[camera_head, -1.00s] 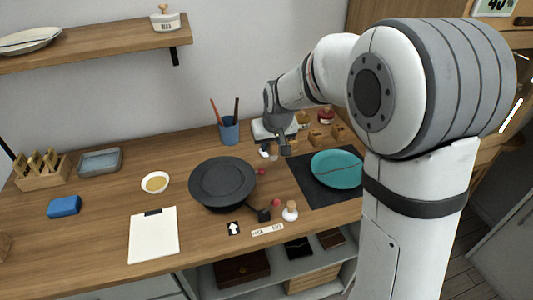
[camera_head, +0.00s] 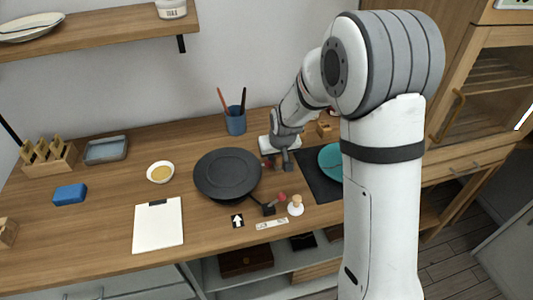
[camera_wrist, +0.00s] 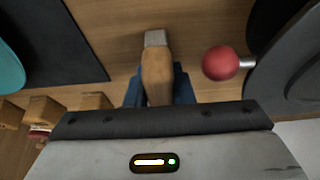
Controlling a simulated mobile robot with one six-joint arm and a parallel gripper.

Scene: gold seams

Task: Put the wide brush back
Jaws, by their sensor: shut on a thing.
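The wide brush, with a wooden handle (camera_wrist: 156,78) and a grey end (camera_wrist: 155,38), is between the blue fingers of my gripper (camera_wrist: 158,88) in the wrist view. My gripper is shut on it. In the head view my gripper (camera_head: 287,163) is over the table, between the dark round turntable (camera_head: 228,174) and the dark mat (camera_head: 318,186). The brush cannot be made out clearly there. A blue cup (camera_head: 236,122) with a red and a dark handle stands behind, to the left of my gripper.
A teal plate (camera_head: 329,158) lies on the mat, partly hidden by my arm. Wooden blocks (camera_wrist: 90,101) stand near the mat. A red knob (camera_wrist: 221,62) is close beside the brush. A wooden rack (camera_head: 50,158), grey tray and white bowl stand further left.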

